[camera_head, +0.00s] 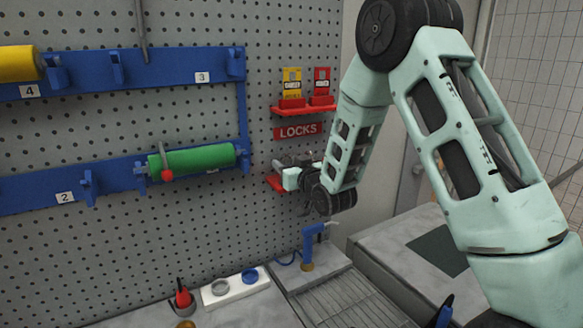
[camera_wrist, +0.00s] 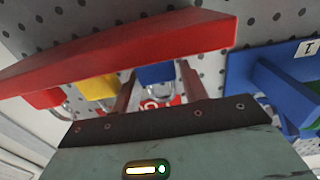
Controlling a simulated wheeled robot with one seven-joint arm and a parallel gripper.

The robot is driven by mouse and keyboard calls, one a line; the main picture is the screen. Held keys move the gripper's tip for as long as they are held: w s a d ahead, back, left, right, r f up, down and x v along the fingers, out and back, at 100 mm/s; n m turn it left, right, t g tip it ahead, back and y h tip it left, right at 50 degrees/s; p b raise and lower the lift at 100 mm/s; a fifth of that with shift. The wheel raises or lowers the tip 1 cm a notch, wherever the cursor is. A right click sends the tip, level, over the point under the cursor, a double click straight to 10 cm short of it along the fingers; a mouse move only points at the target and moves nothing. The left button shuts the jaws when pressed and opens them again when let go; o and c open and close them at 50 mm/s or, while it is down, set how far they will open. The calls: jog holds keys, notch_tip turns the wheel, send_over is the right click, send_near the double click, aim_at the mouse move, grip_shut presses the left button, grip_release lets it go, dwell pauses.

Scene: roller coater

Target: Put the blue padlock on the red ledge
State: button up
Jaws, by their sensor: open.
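The wrist view appears upside down. In it the red ledge (camera_wrist: 110,52) runs across the top as a slanted bar; its left end (camera_head: 275,183) shows in the head view below the LOCKS sign. The blue padlock (camera_wrist: 156,73) is at the ledge, its lower part hidden by the ledge's front edge, so its contact there cannot be seen. My gripper (camera_wrist: 158,90) is open, with one finger on either side of the blue padlock. In the head view my gripper (camera_head: 290,175) is at the pegboard, and the padlock is hidden.
A yellow padlock (camera_wrist: 97,86) and a red padlock (camera_wrist: 42,98) are in line beside the blue one. A blue roller rack (camera_wrist: 265,70) is close on the other side. An upper ledge (camera_head: 303,107) holds yellow and red tags.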

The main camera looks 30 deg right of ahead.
jog(key=shift+r, duration=0.25)
jog(key=s+b, duration=1.2)
jog(key=b, duration=0.1)
jog(key=shift+f+b, duration=0.15)
jog(key=shift+b, duration=0.25)
